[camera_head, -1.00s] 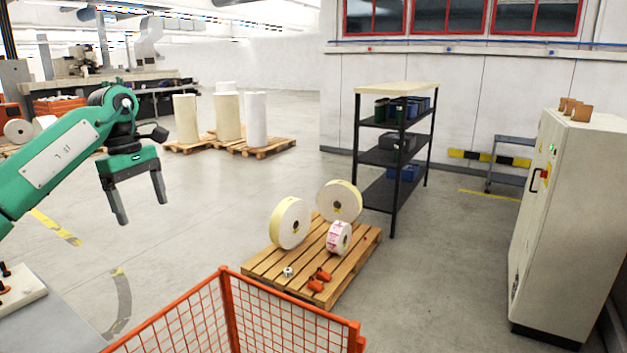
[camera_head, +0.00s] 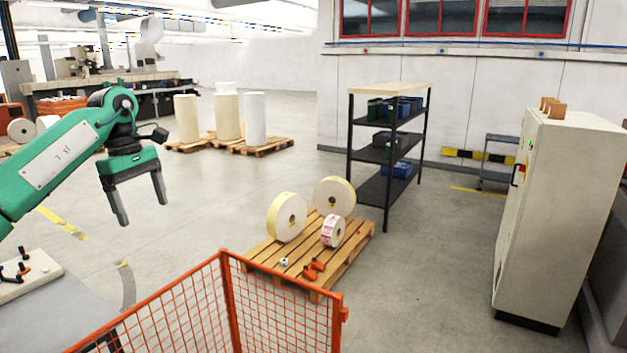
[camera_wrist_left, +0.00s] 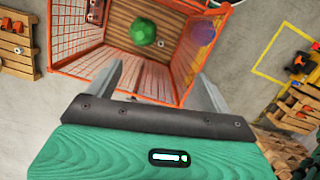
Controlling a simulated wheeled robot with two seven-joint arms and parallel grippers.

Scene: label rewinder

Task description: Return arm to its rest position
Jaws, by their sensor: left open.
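My left gripper (camera_head: 138,203) is open and empty in the head view. It hangs in the air at the left, its two grey fingers pointing down and apart, with the green arm coming in from the left edge. In the left wrist view the fingers (camera_wrist_left: 152,80) reach out over an orange mesh crate (camera_wrist_left: 180,97). A green thing (camera_wrist_left: 143,32) and a purple round thing (camera_wrist_left: 201,33) show at the crate there, beyond the fingertips and apart from them. My right gripper is in neither view.
The orange mesh crate (camera_head: 226,300) stands at the bottom front. Behind it a wooden pallet (camera_head: 262,257) carries several label rolls. A black shelf (camera_head: 390,153) and a beige cabinet (camera_head: 560,210) stand to the right. A grey table (camera_head: 62,310) is at bottom left.

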